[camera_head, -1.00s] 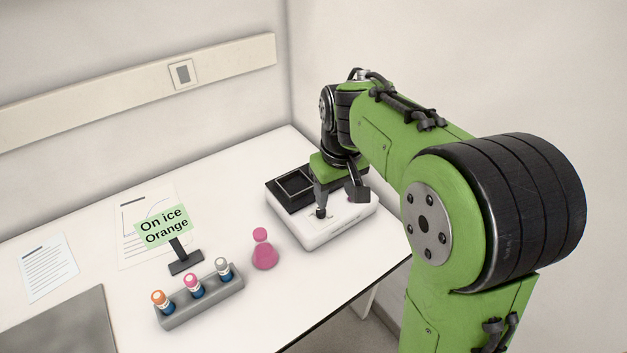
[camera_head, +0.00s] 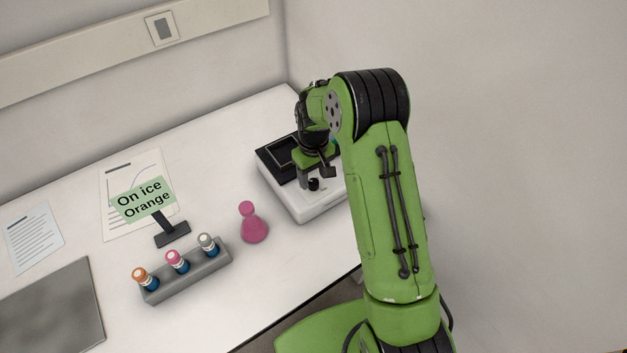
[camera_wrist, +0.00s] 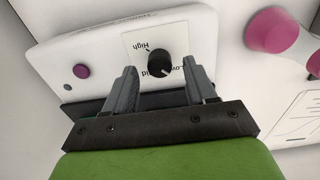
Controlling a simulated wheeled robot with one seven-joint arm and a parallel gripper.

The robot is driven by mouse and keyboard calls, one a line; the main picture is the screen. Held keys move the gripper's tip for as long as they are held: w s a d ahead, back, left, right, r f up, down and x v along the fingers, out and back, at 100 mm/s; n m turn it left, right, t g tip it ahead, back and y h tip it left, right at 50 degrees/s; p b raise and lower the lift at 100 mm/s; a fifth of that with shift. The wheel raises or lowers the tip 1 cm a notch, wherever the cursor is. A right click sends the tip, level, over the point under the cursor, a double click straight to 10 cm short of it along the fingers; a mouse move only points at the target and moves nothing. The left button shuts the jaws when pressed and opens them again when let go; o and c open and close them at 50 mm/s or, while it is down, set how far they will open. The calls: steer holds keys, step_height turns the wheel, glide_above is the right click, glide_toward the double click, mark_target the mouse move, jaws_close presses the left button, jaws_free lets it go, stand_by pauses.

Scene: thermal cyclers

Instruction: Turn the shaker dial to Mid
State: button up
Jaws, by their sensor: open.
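The shaker (camera_head: 312,209) is a white box with a black tray part at its back, near the table's right end. I cannot tell surely where the dial points. My gripper (camera_head: 318,175) is open above the shaker. In the wrist view my gripper (camera_wrist: 160,72) has one finger on each side of the dial, apart from it.
A purple button (camera_wrist: 81,71) is on the shaker's top. A pink flask-like object (camera_head: 254,226) stands left of the shaker. A grey rack (camera_head: 187,273) holds three capped vials, behind it a sign (camera_head: 144,200) reading "On ice Orange". The wall is close behind.

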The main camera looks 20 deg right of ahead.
step_height(320, 180, down, 2)
steer(key=shift+f, duration=0.1)
jaws_close()
